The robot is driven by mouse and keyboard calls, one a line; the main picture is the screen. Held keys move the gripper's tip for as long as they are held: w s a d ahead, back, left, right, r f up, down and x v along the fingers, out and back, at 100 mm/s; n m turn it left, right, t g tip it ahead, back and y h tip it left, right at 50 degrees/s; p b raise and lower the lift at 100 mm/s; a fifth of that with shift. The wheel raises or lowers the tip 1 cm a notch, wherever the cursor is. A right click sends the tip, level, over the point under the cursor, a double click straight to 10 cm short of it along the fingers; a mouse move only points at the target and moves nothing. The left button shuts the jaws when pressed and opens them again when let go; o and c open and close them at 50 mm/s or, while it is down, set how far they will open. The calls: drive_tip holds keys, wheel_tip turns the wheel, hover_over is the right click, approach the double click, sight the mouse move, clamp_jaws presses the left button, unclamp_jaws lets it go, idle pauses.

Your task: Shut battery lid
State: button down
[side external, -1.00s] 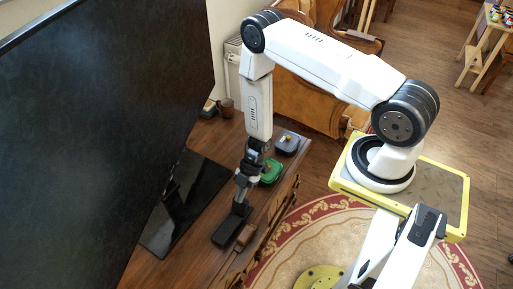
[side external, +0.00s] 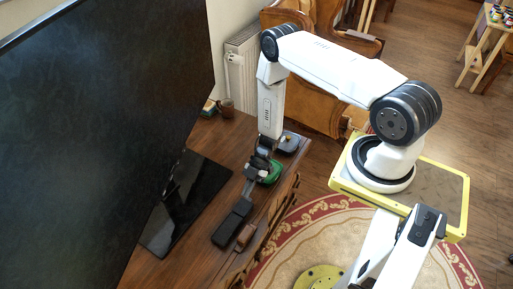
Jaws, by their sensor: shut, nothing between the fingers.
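A black oblong case (side external: 229,228) lies on the wooden cabinet top, right of the black screen's foot. It looks like the battery item; its lid cannot be made out separately at this size. My gripper (side external: 247,190) points down at the far end of the case, close to it, and is shut and empty. I cannot tell whether the fingertips touch the case.
A small brown object (side external: 244,238) lies right of the case. A green object (side external: 270,174) and a dark grey-blue one (side external: 290,143) sit behind my gripper. A brown mug (side external: 226,108) stands farther back. The large screen (side external: 100,110) bounds the left.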

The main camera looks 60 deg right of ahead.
drive_tip(key=shift+a, duration=0.1)
idle(0.3)
drive_tip(key=shift+a+f, duration=0.35)
drive_tip(key=shift+a, duration=0.25)
drive_tip(key=shift+r, duration=0.15)
drive_tip(key=shift+r, duration=1.85)
approach(245, 203)
drive_tip(key=shift+s+d+r, duration=0.1)
drive_tip(key=shift+s+d, duration=0.05)
drive_tip(key=shift+d, duration=0.5)
